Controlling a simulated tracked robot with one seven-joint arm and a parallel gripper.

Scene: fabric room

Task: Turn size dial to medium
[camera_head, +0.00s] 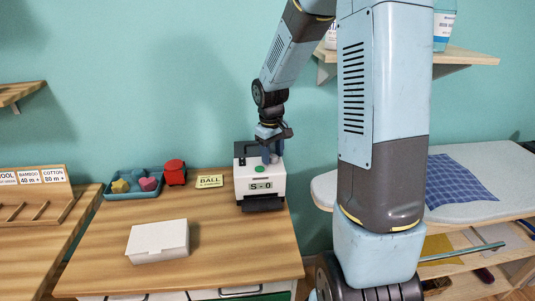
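A white and black machine (258,186) stands at the back right of the wooden table. A display on its front reads "S - 0", and a green button (259,169) sits on its top face. My gripper (271,156) points down at the top of the machine, behind the green button. Its fingertips are small and partly hidden, so I cannot tell whether they are open or touch anything. I cannot make out the size dial; it may be hidden by the gripper.
Left of the machine are a yellow "BALL" card (210,181), a red object (175,172) and a blue tray (133,184) with small coloured pieces. A white box (158,241) lies at the front left. An ironing board (468,183) stands at the right. The table's front middle is clear.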

